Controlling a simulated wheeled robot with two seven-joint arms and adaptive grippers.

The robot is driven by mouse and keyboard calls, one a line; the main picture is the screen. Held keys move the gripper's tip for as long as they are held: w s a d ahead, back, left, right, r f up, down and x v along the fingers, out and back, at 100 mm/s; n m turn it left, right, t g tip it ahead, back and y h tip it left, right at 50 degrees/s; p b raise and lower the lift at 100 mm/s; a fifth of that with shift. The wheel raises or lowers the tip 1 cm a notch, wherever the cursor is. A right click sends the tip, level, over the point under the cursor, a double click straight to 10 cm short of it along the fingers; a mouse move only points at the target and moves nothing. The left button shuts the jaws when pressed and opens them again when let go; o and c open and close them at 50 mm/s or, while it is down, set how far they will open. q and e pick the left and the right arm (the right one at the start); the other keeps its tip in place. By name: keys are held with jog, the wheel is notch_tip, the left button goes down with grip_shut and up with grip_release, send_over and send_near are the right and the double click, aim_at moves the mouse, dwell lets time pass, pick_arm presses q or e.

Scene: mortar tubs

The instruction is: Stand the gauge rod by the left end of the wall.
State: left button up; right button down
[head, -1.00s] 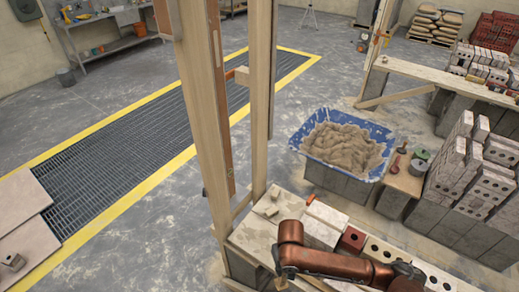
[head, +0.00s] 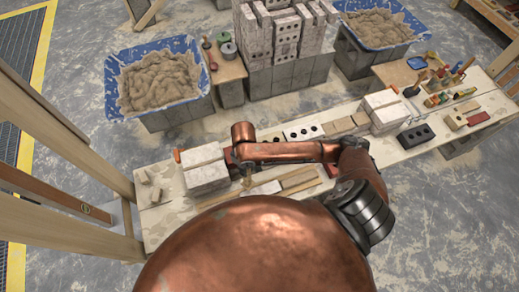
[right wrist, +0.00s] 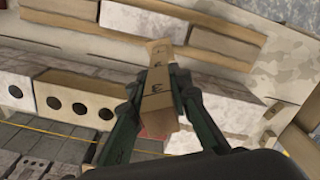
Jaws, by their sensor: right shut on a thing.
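The gauge rod (right wrist: 159,85), a flat tan wooden strip with dark marks, is between the two dark fingers of my right gripper (right wrist: 155,92) in the right wrist view. The fingers are shut on it. In the head view my right gripper (head: 247,180) is over the bench, just right of the wall's left end. The rod cannot be made out clearly there. The wall's left end is a stack of pale bricks (head: 205,167). A perforated white brick (head: 302,132) lies farther right along the wall, and pale bricks (head: 384,107) form its right end. My left gripper is out of view.
Wooden strips (head: 298,178) lie on the bench (head: 160,222) in front of the wall. Upright timber posts (head: 60,180) stand left of the bench. Blue mortar tubs (head: 118,106) (head: 412,38) and a brick stack (head: 275,40) stand behind. Tools lie at the right.

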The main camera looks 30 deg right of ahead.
pick_arm(q)
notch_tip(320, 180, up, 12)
jog(key=p, duration=1)
pick_arm(e)
jog(key=w+d+f+n, duration=0.1)
jog(key=w+d+n, duration=0.3)
jog(key=d+n, duration=0.55)
pick_arm(q)
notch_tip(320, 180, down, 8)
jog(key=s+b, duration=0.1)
jog(key=b, duration=0.6)
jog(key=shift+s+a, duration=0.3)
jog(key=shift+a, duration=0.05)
pick_arm(e)
notch_tip(320, 180, down, 6)
jog(key=a+n, duration=0.2)
jog(key=a, duration=0.1)
jog(key=shift+f+n, duration=0.25)
jog(key=shift+n, duration=0.1)
jog(key=shift+f, duration=0.35)
jog(key=c, duration=1.7)
grip_release()
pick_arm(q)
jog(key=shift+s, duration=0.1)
pick_arm(e)
notch_tip(320, 180, up, 12)
jog(key=shift+r, duration=0.1)
